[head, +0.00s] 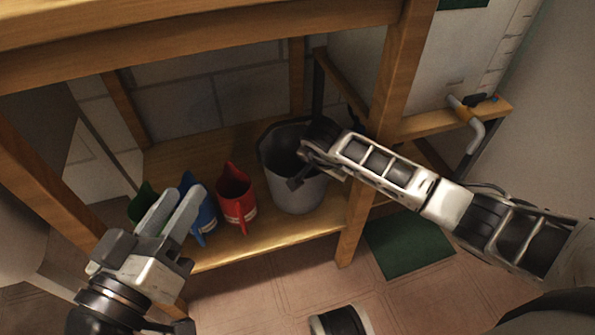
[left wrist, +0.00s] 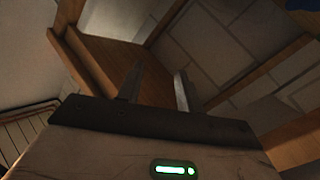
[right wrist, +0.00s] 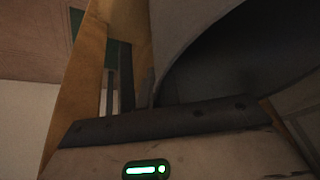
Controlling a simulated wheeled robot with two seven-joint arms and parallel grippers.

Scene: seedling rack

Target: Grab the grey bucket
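The grey bucket (head: 295,195) stands upright on the wooden rack's lower shelf, right of a red jug. My right gripper (head: 299,167) is at its right rim, with the forearm reaching in from the right. In the right wrist view the bucket's pale outer wall and dark inside (right wrist: 178,35) fill the upper right, very close to the fingers (right wrist: 140,90). Whether the fingers are closed on the rim is not clear. My left gripper (head: 172,212) is open and empty in front of the green and blue jugs; its spread fingers (left wrist: 157,88) show in the left wrist view.
A red jug (head: 236,195), a blue jug (head: 204,212) and a green jug (head: 140,205) stand left of the bucket. A rack post (head: 385,100) rises beside my right forearm. The upper board (head: 200,40) overhangs the shelf. A green mat (head: 408,245) lies on the floor.

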